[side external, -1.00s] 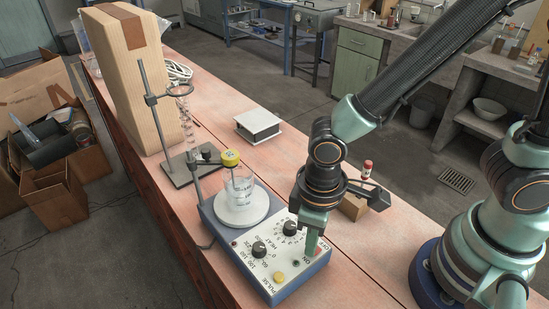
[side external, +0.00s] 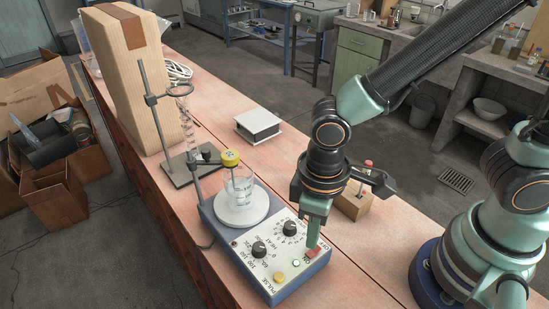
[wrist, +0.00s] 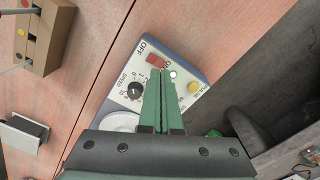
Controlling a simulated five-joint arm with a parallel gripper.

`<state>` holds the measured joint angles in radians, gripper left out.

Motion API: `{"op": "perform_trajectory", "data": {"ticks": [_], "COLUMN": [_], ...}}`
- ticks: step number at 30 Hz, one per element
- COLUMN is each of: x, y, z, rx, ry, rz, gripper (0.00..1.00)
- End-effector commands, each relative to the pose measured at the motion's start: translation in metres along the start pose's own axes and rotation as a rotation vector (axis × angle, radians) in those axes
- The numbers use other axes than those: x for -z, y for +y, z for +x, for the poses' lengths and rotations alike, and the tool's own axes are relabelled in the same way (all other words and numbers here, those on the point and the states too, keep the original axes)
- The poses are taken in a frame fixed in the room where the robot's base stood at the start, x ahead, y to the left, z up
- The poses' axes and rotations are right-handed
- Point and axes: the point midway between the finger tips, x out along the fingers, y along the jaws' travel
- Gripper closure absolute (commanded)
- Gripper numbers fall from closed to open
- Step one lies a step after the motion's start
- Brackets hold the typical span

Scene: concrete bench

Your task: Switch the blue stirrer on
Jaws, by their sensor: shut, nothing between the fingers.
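The blue stirrer (side external: 240,250) sits on the bench with a glass beaker (side external: 241,190) on its round white plate. Its white panel has a red rocker switch (side external: 313,252), which shows in the wrist view (wrist: 155,62) between the words OFF and ON. A small round lamp (side external: 296,262) beside the switch looks bright whitish, also in the wrist view (wrist: 173,74). My gripper (side external: 312,244) is shut and empty, fingertips pointing down at the switch. In the wrist view the fingertips (wrist: 165,72) overlap its ON side; I cannot tell whether they touch.
Two black knobs (side external: 259,249) and a yellow button (side external: 279,277) share the panel. A clamp stand (side external: 146,100) rises behind the beaker. A wooden block with a red-topped item (side external: 352,203) stands right of my gripper.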

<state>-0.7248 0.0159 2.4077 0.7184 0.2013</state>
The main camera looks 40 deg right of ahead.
Motion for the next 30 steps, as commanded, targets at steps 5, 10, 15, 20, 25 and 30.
{"op": "perform_trajectory", "data": {"ticks": [5, 10, 15, 20, 25, 30], "x": [0.001, 0.001, 0.0, 0.0, 0.0, 0.004], "y": [0.0, 0.0, 0.0, 0.0, 0.0, 0.013], "z": [-0.014, -0.026, -0.036, -0.039, -0.039, -0.047], "rx": [0.001, 0.001, 0.0, 0.0, 0.0, 0.006], "ry": [0.003, 0.003, 0.002, 0.001, 0.001, 0.034], "rz": [0.0, 0.0, 0.0, 0.0, 0.0, 0.038], "gripper": [1.0, 1.0, 1.0, 1.0, 1.0, 1.0]}}
